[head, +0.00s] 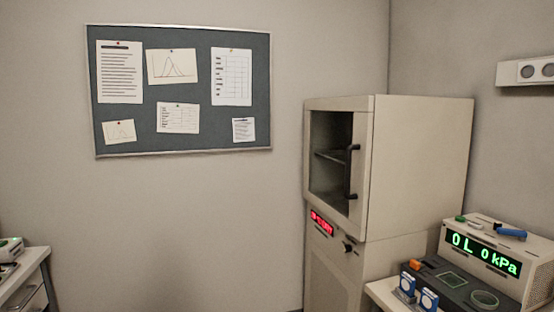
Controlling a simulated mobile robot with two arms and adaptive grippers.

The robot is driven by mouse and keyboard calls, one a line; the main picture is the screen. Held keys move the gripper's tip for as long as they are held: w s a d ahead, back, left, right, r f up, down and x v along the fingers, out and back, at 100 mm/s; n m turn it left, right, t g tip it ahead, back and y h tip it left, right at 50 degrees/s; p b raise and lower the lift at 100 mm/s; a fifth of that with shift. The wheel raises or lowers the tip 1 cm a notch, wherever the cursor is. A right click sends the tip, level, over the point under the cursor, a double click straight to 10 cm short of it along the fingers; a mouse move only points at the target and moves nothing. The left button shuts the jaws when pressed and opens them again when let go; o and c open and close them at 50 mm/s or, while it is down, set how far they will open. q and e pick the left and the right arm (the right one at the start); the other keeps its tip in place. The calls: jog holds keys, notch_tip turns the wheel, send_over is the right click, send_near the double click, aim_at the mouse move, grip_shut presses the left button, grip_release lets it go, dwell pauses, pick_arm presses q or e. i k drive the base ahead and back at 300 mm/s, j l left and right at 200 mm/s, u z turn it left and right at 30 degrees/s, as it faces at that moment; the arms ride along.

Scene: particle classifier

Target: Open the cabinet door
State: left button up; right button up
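A tall beige cabinet (420,170) stands in the corner of the room, right of centre in the head view. Its door (310,200) faces left and front and has a dark glass window (329,150). A black vertical bar handle (351,172) sits on the right side of the door. The door looks shut. Through the window I see a shelf (332,156). Below the door are a red lit display (321,223) and a small black knob or latch (348,247). Neither of my grippers shows in this view.
At the lower right, a bench holds an instrument with a green display (484,253), a dark panel (455,284) and two blue-and-white items (418,292). A white drawer unit (28,285) stands at the lower left. A pinboard (180,90) hangs on the wall.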

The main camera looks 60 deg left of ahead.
aim_at(355, 223)
jog(key=u, duration=1.55)
